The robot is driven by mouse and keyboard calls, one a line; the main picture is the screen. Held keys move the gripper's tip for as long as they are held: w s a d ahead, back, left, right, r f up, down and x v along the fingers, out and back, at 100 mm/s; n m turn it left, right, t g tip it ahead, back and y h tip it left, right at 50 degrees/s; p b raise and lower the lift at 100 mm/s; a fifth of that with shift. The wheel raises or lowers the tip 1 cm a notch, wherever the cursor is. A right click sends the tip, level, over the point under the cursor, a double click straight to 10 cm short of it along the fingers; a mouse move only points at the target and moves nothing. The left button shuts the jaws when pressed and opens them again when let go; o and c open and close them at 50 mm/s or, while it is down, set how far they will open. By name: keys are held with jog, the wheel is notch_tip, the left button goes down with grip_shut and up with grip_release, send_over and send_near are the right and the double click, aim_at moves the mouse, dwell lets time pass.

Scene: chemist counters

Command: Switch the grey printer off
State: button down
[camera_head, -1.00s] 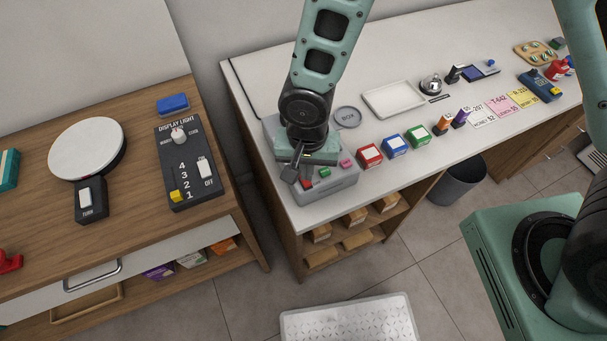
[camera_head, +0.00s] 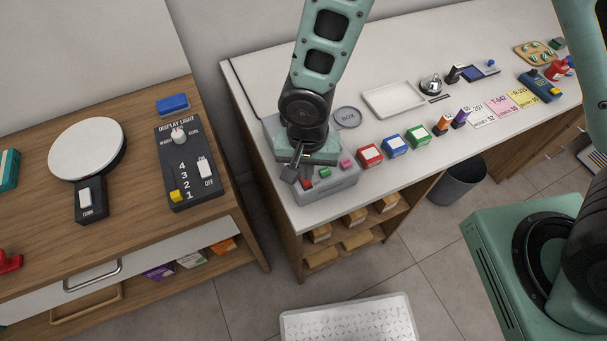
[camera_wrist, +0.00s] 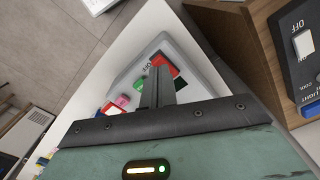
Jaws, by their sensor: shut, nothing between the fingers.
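The grey printer (camera_head: 338,182) stands at the left end of the white counter, partly hidden under my arm in the head view. On its front part are a red switch (camera_head: 307,184), a green button (camera_head: 324,173) and a pink button (camera_head: 346,163). In the wrist view, the red switch (camera_wrist: 166,63) lies just beyond the fingertips, with "OFF" lettering beside it. My gripper (camera_head: 291,177) is shut and empty, pointing down at the printer close to the red switch. It also shows in the wrist view (camera_wrist: 160,72). I cannot tell whether the fingertips touch the switch.
Red, blue and green boxes (camera_head: 394,145) stand on the counter right of the printer, near a white tray (camera_head: 394,98). A wooden cabinet with a black display-light panel (camera_head: 187,165) is at the left, across a narrow gap. A white crate (camera_head: 350,322) is on the floor.

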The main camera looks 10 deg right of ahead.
jog(key=shift+f+b, duration=0.9)
jog(key=shift+f, duration=0.05)
dwell(0.8)
jog(key=shift+r, duration=0.1)
jog(key=shift+r+p, duration=2.45)
jog(key=shift+r, duration=1)
jog(key=shift+r, duration=0.1)
jog(key=s+d+r+n+b, duration=0.8)
jog(key=s+r+n+b, duration=0.1)
jog(key=s+n, duration=0.1)
jog(key=shift+s+r+n+y+b, duration=0.2)
jog(key=shift+s+n+y+b, duration=0.1)
jog(key=shift+s, duration=0.35)
jog(key=shift+w, duration=0.1)
